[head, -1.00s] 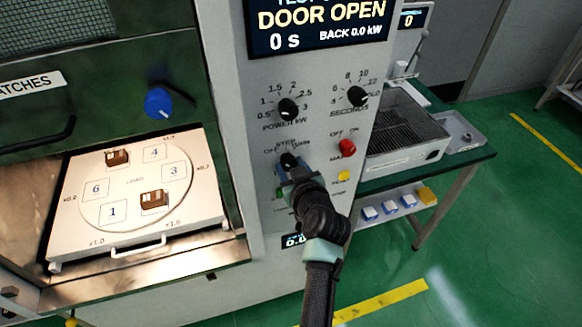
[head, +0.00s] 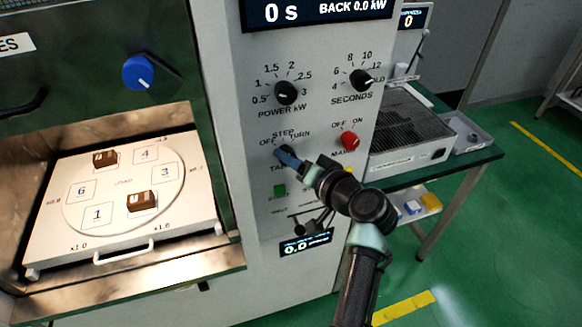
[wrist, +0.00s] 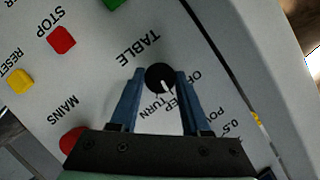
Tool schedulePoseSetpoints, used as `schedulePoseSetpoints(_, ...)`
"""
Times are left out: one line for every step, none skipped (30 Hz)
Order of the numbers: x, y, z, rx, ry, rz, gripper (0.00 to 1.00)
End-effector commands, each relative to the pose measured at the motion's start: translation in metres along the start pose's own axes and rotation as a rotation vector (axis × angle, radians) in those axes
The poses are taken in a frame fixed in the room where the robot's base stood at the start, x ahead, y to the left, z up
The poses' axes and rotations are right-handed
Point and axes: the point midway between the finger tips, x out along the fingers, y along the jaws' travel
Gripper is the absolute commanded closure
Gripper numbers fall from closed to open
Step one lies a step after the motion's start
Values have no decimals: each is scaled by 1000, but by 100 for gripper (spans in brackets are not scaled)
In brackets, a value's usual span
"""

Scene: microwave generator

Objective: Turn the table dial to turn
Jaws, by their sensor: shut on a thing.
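The table dial (wrist: 160,77) is a round black knob with a white mark, on the grey control panel. In the wrist view it sits between my gripper's two blue fingers (wrist: 161,78), which are shut on it. The white mark points toward the printed STEP and TURN labels, roughly between them; I cannot tell the exact setting. In the head view my gripper (head: 284,154) reaches the dial from the lower right, below the OFF, STEP and TURN labels, and mostly hides the knob.
Above are the POWER dial (head: 285,93) and SECONDS dial (head: 361,80). The green button (head: 280,190) is just below. The open chamber's turntable (head: 124,215) carries two brown blocks.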

Motion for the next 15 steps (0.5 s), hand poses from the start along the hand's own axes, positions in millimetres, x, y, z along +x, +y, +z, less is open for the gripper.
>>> schedulePoseSetpoints(1,4,3,43,0,-17,100)
schedulePoseSetpoints(1,4,3,71,0,-28,100)
schedulePoseSetpoints(1,5,3,106,-1,-43,100)
schedulePoseSetpoints(1,5,4,132,-1,-53,100)
schedulePoseSetpoints(1,5,3,158,-1,-65,100)
schedulePoseSetpoints(1,5,3,192,0,-79,100)
schedulePoseSetpoints(1,5,3,219,0,-90,100)
schedulePoseSetpoints(1,5,3,244,-1,-101,100)
schedulePoseSetpoints(1,5,3,277,-1,-114,100)
schedulePoseSetpoints(1,5,3,303,-1,-125,100)
schedulePoseSetpoints(1,6,4,326,-1,-134,100)
schedulePoseSetpoints(1,5,3,357,-1,-147,100)
schedulePoseSetpoints(1,6,3,380,-1,-156,100)
schedulePoseSetpoints(1,6,3,402,-1,-165,100)
schedulePoseSetpoints(1,6,3,430,-1,-177,100)
